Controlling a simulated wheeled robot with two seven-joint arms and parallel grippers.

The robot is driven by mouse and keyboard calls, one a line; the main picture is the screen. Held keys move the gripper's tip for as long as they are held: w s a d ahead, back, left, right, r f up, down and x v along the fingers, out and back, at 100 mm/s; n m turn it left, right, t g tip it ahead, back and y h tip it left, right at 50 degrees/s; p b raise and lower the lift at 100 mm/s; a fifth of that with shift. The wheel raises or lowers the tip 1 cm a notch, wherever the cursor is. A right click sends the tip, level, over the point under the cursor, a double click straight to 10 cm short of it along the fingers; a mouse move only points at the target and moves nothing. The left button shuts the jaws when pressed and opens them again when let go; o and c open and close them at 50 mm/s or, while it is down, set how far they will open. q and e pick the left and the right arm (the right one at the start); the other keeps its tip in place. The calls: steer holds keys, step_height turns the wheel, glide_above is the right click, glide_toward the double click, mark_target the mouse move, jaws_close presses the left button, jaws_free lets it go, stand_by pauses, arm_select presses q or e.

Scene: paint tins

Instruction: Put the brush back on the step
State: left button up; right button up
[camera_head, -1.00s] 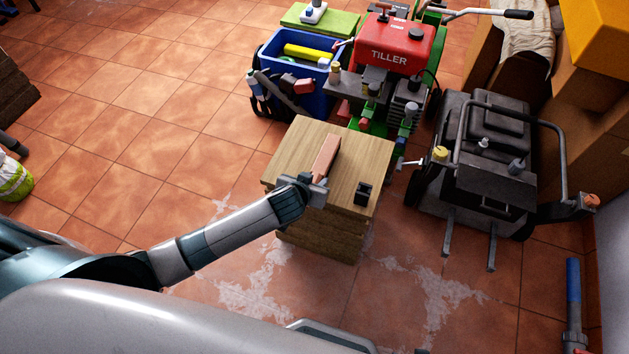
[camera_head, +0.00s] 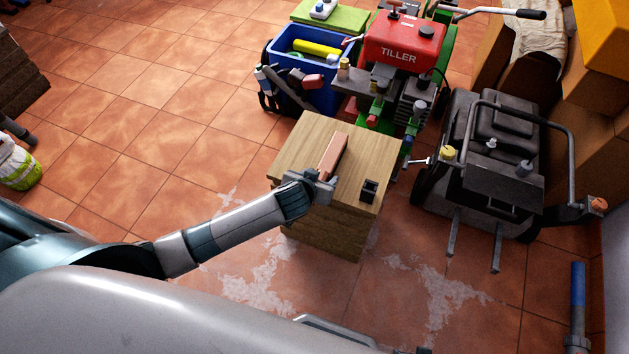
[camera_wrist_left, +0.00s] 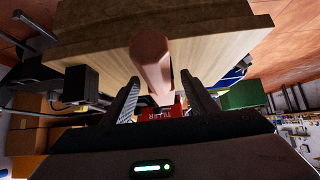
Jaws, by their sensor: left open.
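A long reddish-brown bar (camera_head: 334,156) lies on top of the wooden step (camera_head: 298,148). It may be the brush, but no bristles can be made out. My left gripper (camera_head: 323,188) is at the bar's near end, over the step's top. In the left wrist view, the bar (camera_wrist_left: 150,58) shows end-on between the two spread fingers of my left gripper (camera_wrist_left: 163,96), with gaps on both sides. The step (camera_wrist_left: 215,55) fills the upper part of that view. My right gripper is not in view.
A small black holder (camera_head: 369,190) stands on the step, right of my gripper. A red tiller (camera_head: 402,45) and a blue crate (camera_head: 318,92) stand behind. A black machine with a tubular frame (camera_head: 497,165) is at the right.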

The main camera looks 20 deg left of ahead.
arm_select(q)
steer(key=p+v, duration=0.1)
steer(key=v, duration=1.1)
stand_by(0.5)
steer(key=s+a+f+m+g, duration=0.1)
steer(key=s+f+g, duration=0.15)
steer(key=f, duration=0.55)
steer(key=s+a+f+g, duration=0.1)
steer(key=s+f, duration=0.2)
steer(key=f, duration=0.5)
steer(key=s+a+f+g, duration=0.1)
steer(key=s+f+g, duration=0.2)
steer(key=s+f, duration=1.4)
steer(key=shift+s+a+f+m, duration=0.15)
steer(key=shift+s+f+m, duration=0.2)
steer(key=shift+s, duration=0.7)
